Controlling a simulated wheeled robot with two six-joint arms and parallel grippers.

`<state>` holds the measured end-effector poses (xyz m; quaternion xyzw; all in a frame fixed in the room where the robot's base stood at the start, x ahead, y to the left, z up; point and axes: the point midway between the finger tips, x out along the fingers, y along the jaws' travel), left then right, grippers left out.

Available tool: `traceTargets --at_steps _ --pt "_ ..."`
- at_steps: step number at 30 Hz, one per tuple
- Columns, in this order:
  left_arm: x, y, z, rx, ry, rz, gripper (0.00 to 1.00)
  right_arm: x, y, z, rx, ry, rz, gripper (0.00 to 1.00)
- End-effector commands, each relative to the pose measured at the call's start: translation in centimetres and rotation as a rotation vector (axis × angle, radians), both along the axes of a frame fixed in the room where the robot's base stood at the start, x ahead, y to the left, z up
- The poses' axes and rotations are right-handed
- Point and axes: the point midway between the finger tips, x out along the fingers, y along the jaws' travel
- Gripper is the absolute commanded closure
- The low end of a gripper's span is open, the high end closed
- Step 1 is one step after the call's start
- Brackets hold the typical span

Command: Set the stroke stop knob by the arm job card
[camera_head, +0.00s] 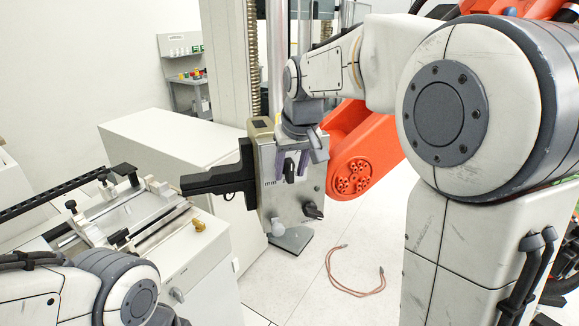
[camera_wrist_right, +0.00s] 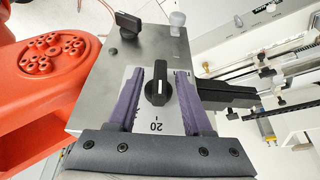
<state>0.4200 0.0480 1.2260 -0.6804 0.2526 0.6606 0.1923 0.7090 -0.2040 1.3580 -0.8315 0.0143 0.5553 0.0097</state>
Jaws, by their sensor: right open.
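The dark stroke stop knob (camera_wrist_right: 157,83) stands on the front of a grey metal box (camera_wrist_right: 160,45), over a pale scale plate with the number 20, which reads upside down. It also shows in the head view (camera_head: 289,171), just below my right gripper (camera_head: 294,160). My left gripper is out of view; only my left arm shows at the lower left. I cannot make out a job card.
A second dark knob (camera_head: 312,211) sits lower on the box, and a black arm (camera_head: 215,181) juts left from it. A red-orange housing (camera_head: 356,168) stands close behind on the right. A bench with a slide fixture (camera_head: 125,215) is at left. A cable (camera_head: 352,290) lies on the floor.

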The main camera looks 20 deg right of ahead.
Motion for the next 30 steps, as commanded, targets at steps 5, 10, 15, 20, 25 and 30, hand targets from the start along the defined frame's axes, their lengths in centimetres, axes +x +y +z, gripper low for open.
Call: traceTargets --at_steps 5,10,15,20,25,30 --pt "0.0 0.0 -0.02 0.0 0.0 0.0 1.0 0.02 0.0 -0.04 0.0 0.0 0.0 0.5" --pt "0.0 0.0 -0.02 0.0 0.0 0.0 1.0 0.01 0.0 -0.02 0.0 0.0 0.0 1.0" --pt "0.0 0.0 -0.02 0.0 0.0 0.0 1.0 -0.01 0.12 0.0 0.001 0.0 0.0 1.0" --pt "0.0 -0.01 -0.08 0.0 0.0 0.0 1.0 -0.01 -0.04 -0.01 0.021 -0.001 -0.002 1.0" --pt "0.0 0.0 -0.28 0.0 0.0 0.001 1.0 -0.01 -0.24 -0.07 0.091 -0.003 -0.005 1.0" --pt "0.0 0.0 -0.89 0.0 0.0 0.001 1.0 0.03 -0.45 -0.21 0.21 -0.008 -0.007 1.0"
